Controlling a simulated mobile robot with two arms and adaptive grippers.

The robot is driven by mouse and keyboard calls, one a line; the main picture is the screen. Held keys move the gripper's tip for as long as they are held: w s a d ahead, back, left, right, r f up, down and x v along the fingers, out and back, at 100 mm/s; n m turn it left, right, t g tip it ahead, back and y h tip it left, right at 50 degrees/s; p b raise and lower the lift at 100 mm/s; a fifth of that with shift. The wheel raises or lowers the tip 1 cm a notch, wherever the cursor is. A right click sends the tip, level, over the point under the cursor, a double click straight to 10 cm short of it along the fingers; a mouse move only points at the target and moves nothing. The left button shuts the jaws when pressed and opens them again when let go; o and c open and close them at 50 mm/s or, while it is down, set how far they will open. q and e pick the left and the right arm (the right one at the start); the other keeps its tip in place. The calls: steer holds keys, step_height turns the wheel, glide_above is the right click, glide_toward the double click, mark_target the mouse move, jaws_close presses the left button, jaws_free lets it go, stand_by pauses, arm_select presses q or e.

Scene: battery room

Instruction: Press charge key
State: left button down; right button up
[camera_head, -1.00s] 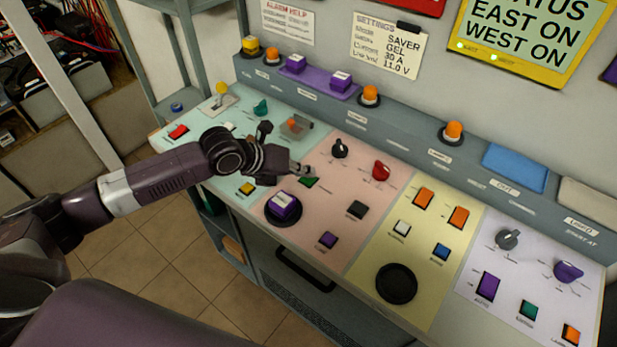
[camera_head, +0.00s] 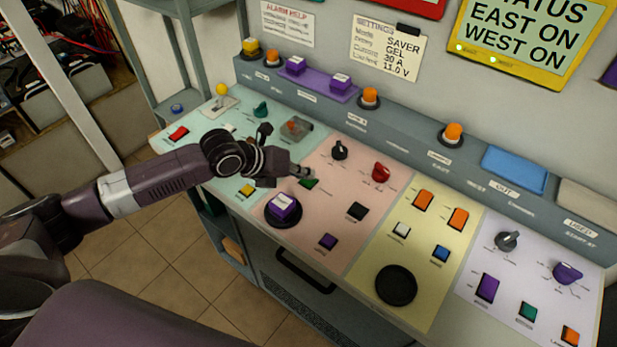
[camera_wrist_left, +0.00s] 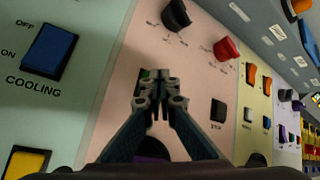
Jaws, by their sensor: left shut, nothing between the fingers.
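My left gripper (camera_head: 303,172) is shut and empty, low over the pink section (camera_head: 335,215) of the sloping control panel. Its fingertips are right by a small green key (camera_head: 309,184). In the left wrist view the shut fingertips (camera_wrist_left: 160,80) cover most of this key, and only a sliver of green (camera_wrist_left: 144,74) shows. I cannot tell whether they touch it. No label reading charge is legible. A black key (camera_head: 357,211) sits to the right, marked STOP in the left wrist view (camera_wrist_left: 218,110). My right gripper is not in view.
A large purple button (camera_head: 283,207) stands close below the gripper. A black knob (camera_head: 340,149) and a red knob (camera_head: 381,172) rise behind. A purple key (camera_head: 328,242) and a yellow key (camera_head: 247,190) are nearby. The blue COOLING switch (camera_wrist_left: 48,50) is left in the wrist view.

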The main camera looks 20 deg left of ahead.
mark_target(306, 181)
arm_select(q)
steer(key=shift+r, duration=0.55)
steer(key=shift+p, duration=0.3)
step_height(306, 181, up, 5)
steer(key=p, duration=0.4)
stand_by(0.5)
